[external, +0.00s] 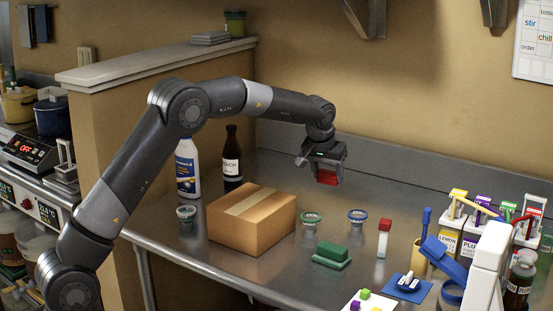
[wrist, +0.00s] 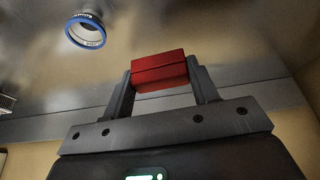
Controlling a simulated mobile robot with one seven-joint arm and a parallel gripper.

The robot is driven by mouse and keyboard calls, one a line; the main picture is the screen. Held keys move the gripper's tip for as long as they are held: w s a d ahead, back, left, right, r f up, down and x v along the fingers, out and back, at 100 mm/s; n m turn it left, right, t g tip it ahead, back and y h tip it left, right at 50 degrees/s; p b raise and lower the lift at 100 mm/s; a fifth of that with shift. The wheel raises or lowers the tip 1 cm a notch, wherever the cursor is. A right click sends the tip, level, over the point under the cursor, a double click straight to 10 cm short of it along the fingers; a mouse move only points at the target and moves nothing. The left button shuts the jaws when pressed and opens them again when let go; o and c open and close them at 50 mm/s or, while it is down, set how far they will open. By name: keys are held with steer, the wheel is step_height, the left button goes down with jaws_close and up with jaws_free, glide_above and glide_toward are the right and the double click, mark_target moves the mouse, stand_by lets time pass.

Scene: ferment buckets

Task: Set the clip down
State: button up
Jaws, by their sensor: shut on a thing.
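The clip (wrist: 160,72) is a small red block held crosswise between the two fingers of my gripper (wrist: 162,80) in the wrist view. In the external view the red clip (external: 327,177) shows under my gripper (external: 325,168), held in the air above the back of the steel counter (external: 345,190). The clip is apart from the counter. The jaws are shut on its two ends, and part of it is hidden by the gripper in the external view.
A cardboard box (external: 250,222), green-rimmed jar (external: 311,220), blue-rimmed jar (external: 357,216), green block (external: 332,252) and red-topped white piece (external: 383,238) stand in front. A dark bottle (external: 232,160) is left. Cartons (external: 450,238) and tools crowd the right. Counter beneath my gripper looks clear.

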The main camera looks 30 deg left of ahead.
steer(key=s+a+n, duration=0.1)
steer(key=s+a, duration=0.2)
steer(key=a, duration=0.7)
steer(key=s+a+n+y, duration=0.1)
steer(key=s+a, duration=0.3)
steer(key=a, duration=0.6)
steer(key=s+a+n, duration=0.1)
steer(key=s+a, duration=0.2)
steer(key=a, duration=0.7)
steer(key=shift+g, duration=0.3)
steer(key=f, duration=0.4)
steer(key=s+f, duration=0.1)
steer(key=f, duration=0.1)
steer(key=shift+a+f, duration=0.15)
steer(key=shift+a, duration=0.15)
steer(key=shift+w+f, duration=0.1)
steer(key=shift+f, duration=2.1)
steer(key=shift+f, duration=0.1)
steer(key=o, duration=1)
steer(key=shift+c, duration=0.2)
